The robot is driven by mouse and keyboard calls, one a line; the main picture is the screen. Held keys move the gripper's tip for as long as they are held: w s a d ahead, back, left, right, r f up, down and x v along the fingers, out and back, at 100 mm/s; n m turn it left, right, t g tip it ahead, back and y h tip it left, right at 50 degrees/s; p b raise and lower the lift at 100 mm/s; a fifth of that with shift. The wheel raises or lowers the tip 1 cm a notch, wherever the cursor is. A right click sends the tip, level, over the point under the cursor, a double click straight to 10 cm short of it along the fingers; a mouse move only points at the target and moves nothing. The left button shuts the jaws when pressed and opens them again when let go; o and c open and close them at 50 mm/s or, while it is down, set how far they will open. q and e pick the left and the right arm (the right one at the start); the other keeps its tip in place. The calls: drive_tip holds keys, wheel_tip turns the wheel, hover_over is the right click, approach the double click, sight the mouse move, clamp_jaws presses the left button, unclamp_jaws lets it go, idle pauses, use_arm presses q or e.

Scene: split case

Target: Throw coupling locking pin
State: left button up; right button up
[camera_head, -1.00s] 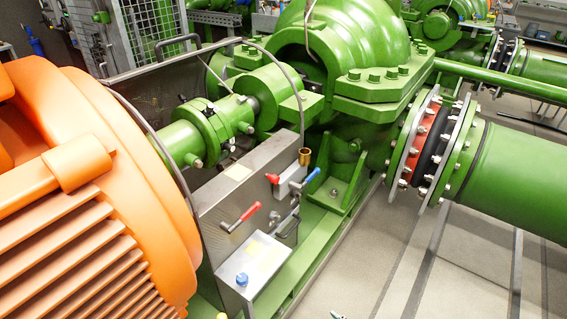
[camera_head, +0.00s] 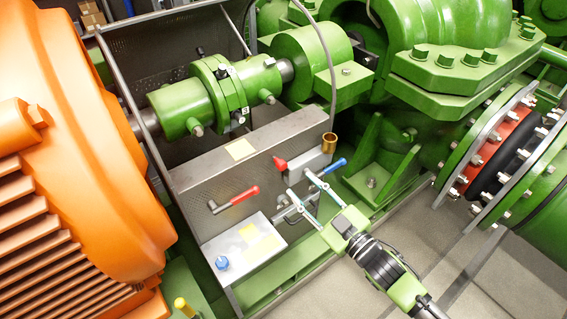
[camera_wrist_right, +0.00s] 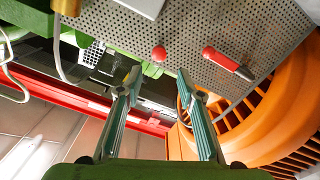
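The green coupling (camera_head: 225,92) sits on the shaft between the orange motor and the green pump, behind a perforated metal panel (camera_head: 200,165). On the panel are a red-handled lever (camera_head: 238,197), a red knob (camera_head: 280,163) and a blue-handled lever (camera_head: 335,166); I cannot tell which one is the locking pin. My right gripper (camera_head: 300,181) is open and empty in front of the panel, its fingers covering part of the blue lever's mount. In the wrist view my open right gripper (camera_wrist_right: 160,82) has the red knob (camera_wrist_right: 158,53) and red-handled lever (camera_wrist_right: 222,60) beyond its fingertips. My left gripper is out of view.
The orange motor (camera_head: 75,170) fills the left. A grey box (camera_head: 243,251) with a blue knob juts out below the panel. A brass cup (camera_head: 329,142) stands at the panel's right end. Bolted flanges (camera_head: 495,140) are at the right; floor at the lower right is clear.

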sight(284, 167)
drive_tip(key=x, duration=0.9)
drive_tip(key=shift+w, duration=0.15)
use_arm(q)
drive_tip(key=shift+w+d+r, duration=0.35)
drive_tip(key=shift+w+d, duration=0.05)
use_arm(e)
drive_tip(key=shift+w+a+f, duration=0.1)
drive_tip(key=shift+w+a, duration=0.1)
drive_tip(key=shift+w, duration=0.15)
